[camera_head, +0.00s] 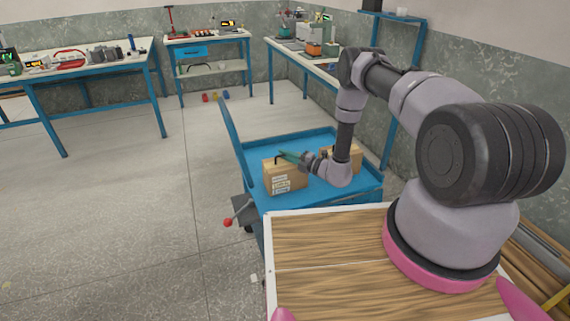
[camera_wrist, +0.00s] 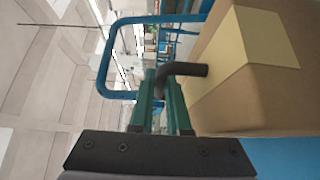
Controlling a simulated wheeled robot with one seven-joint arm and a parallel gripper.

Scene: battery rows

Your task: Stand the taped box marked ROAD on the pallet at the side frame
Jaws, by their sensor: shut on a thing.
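A brown cardboard box (camera_head: 285,181) with a white label stands on the blue cart (camera_head: 318,196). The label's writing is too small to read. My gripper (camera_head: 290,157), with green fingers, is at the box's top and shut on its dark handle. In the wrist view my gripper (camera_wrist: 162,95) closes around the bent handle (camera_wrist: 186,69), and the box (camera_wrist: 222,85) with pale tape fills the right side. I cannot tell whether the box touches the cart. A second box (camera_head: 355,157) is on the cart, partly hidden behind my wrist. I cannot make out a pallet.
Workbenches with tools stand at the left (camera_head: 85,62), the back (camera_head: 208,40) and the right back (camera_head: 305,55). Small coloured items (camera_head: 215,97) lie on the floor. The floor left of the cart is clear. Long planks (camera_head: 540,255) lie by the right wall.

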